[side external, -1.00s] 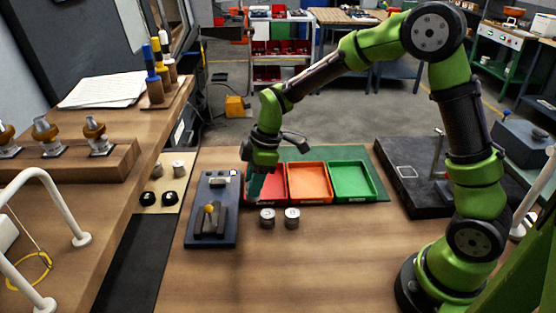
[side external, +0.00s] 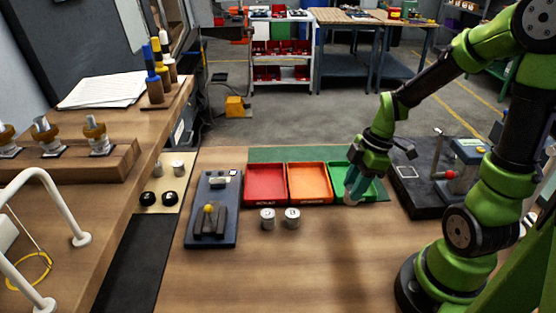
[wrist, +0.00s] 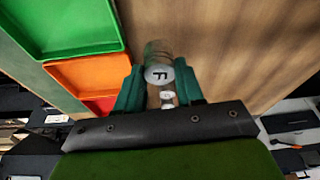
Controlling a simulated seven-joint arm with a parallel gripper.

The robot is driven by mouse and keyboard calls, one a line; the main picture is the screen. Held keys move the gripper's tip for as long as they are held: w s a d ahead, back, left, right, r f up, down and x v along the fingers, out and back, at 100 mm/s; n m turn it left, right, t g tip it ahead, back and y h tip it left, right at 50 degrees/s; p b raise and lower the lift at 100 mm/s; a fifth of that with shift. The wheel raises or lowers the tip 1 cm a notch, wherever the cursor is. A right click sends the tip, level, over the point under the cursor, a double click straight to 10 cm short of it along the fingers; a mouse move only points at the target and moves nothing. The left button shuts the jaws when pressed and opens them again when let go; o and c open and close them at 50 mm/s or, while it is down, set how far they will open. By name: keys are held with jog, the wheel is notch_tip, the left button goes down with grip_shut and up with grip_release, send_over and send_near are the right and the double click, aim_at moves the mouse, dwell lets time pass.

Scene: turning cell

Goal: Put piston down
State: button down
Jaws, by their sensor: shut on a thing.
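My gripper (side external: 351,192) is at the front part of the green tray (side external: 369,186) in the side view. In the wrist view its two teal fingers (wrist: 159,70) are shut on a pale cylindrical piston (wrist: 160,75) marked with a dark "F". The held piston is hard to make out in the side view, and I cannot tell its height there. Two more metal pistons, a left one (side external: 267,219) and a right one (side external: 292,218), stand upright on the table in front of the red tray (side external: 265,200) and the orange tray (side external: 310,200).
A dark blue fixture (side external: 213,232) with a yellow knob stands left of the trays. A black plate with a gauge-like device (side external: 466,160) is at the right. The wooden table (side external: 290,275) is clear in front of the trays and pistons.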

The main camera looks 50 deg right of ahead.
jog(key=shift+s+a+f+n, duration=0.2)
jog(key=shift+n, duration=0.1)
jog(key=shift+w, duration=0.25)
send_over(305, 184)
jog(key=shift+s+d+f, duration=0.45)
jog(key=shift+f, duration=2.05)
jog(key=shift+f, duration=0.1)
jog(key=c, duration=0.7)
grip_release()
